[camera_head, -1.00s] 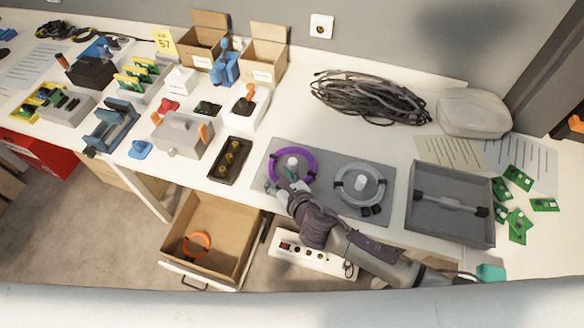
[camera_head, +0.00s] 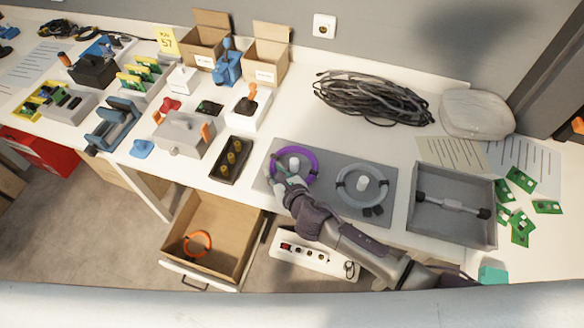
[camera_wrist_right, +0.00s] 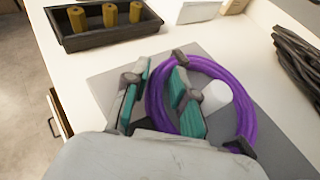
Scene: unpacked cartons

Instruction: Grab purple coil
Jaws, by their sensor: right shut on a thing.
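The purple coil (camera_head: 306,155) lies on a grey mat (camera_head: 330,208) around a short white peg (camera_head: 294,163). In the right wrist view the purple coil (camera_wrist_right: 232,80) circles the white peg (camera_wrist_right: 217,97), with dark ties on it. My right gripper (camera_head: 280,179) is at the coil's near left side. In the right wrist view my right gripper (camera_wrist_right: 157,98) has one teal-padded finger outside the ring and one inside, shut on the coil's left side. The coil still looks low over the mat. My left gripper is not in view.
A grey-white coil (camera_head: 343,181) lies on the same mat to the right. A grey tray (camera_head: 450,226) stands right of the mat, and a dark tray with yellow pegs (camera_head: 246,152) stands to the left. Below is an open drawer (camera_head: 226,222) with an orange ring (camera_head: 197,243).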

